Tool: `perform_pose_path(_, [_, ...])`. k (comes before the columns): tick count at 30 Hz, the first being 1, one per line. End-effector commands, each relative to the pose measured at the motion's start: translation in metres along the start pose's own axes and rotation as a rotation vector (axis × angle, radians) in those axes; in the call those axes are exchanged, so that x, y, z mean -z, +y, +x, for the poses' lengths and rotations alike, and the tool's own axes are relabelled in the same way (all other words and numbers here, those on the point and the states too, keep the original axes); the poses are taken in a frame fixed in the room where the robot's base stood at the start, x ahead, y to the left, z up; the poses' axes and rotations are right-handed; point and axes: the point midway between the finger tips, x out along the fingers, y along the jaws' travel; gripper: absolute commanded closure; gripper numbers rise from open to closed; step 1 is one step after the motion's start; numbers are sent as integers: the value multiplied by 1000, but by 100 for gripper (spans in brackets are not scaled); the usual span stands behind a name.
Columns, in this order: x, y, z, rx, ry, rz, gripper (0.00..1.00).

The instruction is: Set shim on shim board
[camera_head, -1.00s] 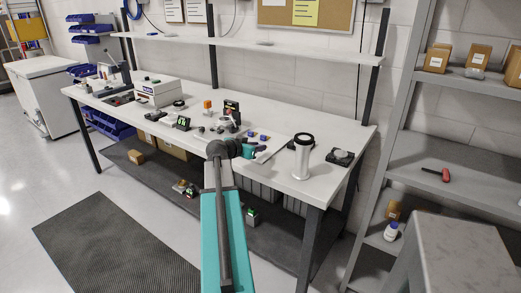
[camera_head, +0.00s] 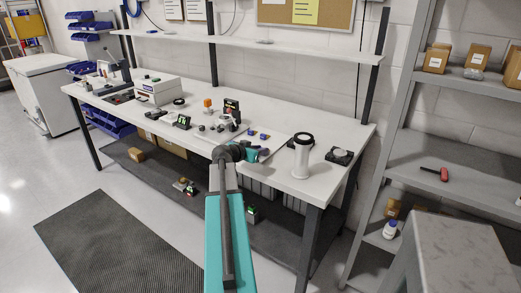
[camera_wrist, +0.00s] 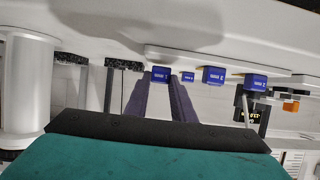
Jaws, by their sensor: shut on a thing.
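My gripper (camera_wrist: 161,84) reaches away from the wrist camera, with its two dark purple fingers close together. A small blue shim with white lettering (camera_wrist: 160,74) shows at the fingertips, and the fingers are shut on it. More blue shims, one marked 2 mm (camera_wrist: 213,75) and a smaller one (camera_wrist: 188,77), sit in a row to its right along a pale board (camera_wrist: 222,59). Whether the held shim touches the board cannot be told. In the head view my gripper (camera_head: 264,154) is over the bench's front part, and its fingertips are hard to make out.
A white cylinder with a dark top (camera_head: 301,158) stands on the bench (camera_head: 213,105) right of my gripper, with a dark square device (camera_head: 339,156) beyond it. A black display (camera_wrist: 250,113), an orange block (camera_head: 207,103) and small instruments are nearby. Shelving (camera_head: 400,160) stands at the right.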

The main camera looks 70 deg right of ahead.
Motion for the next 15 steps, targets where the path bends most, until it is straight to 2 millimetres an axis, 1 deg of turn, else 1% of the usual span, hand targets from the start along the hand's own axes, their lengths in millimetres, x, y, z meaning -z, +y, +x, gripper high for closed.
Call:
perform_pose_path(4, [-6,0,2,0,-1,-1,98])
perform_pose_path(15, [-8,0,3,0,0,0,98])
